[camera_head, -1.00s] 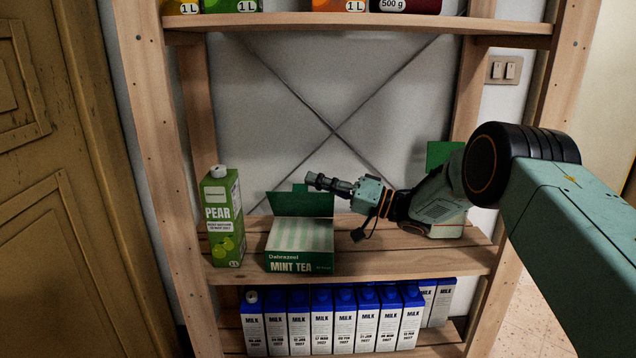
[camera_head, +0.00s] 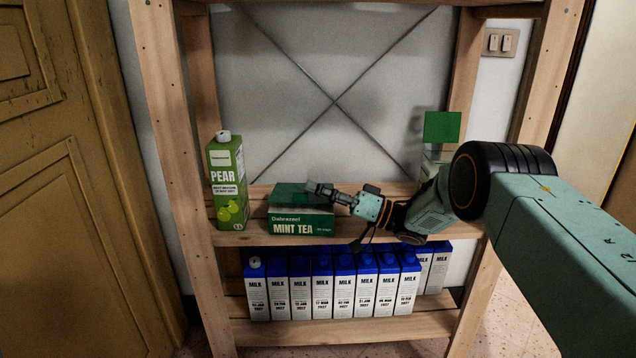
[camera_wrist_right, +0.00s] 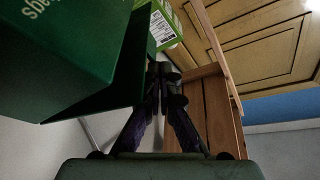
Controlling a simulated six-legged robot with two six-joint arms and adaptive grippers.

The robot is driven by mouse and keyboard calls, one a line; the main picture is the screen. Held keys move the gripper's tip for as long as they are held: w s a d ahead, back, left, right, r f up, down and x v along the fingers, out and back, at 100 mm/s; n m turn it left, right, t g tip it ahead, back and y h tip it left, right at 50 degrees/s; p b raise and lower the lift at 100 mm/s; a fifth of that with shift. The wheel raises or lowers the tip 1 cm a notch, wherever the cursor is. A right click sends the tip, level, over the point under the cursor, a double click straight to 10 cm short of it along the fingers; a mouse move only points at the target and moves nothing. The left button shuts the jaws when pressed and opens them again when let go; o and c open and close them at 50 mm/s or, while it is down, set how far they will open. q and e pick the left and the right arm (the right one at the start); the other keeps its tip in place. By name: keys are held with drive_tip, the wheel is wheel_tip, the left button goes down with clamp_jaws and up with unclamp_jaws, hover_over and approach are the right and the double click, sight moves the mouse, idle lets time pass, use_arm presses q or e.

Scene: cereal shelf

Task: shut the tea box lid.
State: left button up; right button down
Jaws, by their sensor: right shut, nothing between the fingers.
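The green mint tea box (camera_head: 302,226) stands on the middle shelf. Its lid (camera_head: 288,194) lies folded down over the top, and no tea bags show now. I cannot tell whether the lid sits fully flush; in the right wrist view a dark green flap (camera_wrist_right: 125,75) stands at an angle to the box face (camera_wrist_right: 60,40). My right gripper (camera_head: 318,190) is shut and empty, with its fingertips at the right part of the lid, seemingly touching it. The fingers also show in the right wrist view (camera_wrist_right: 163,75). My left gripper is out of view.
A green pear juice carton (camera_head: 227,180) stands just left of the tea box. Another item with a green panel (camera_head: 442,127) stands at the shelf's right, partly behind my arm. Several milk cartons (camera_head: 322,288) fill the shelf below. Wooden posts (camera_head: 165,130) bound the sides.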

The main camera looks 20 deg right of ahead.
drive_tip(key=shift+f, duration=0.5)
drive_tip(key=shift+s, duration=0.15)
drive_tip(key=shift+r, duration=0.1)
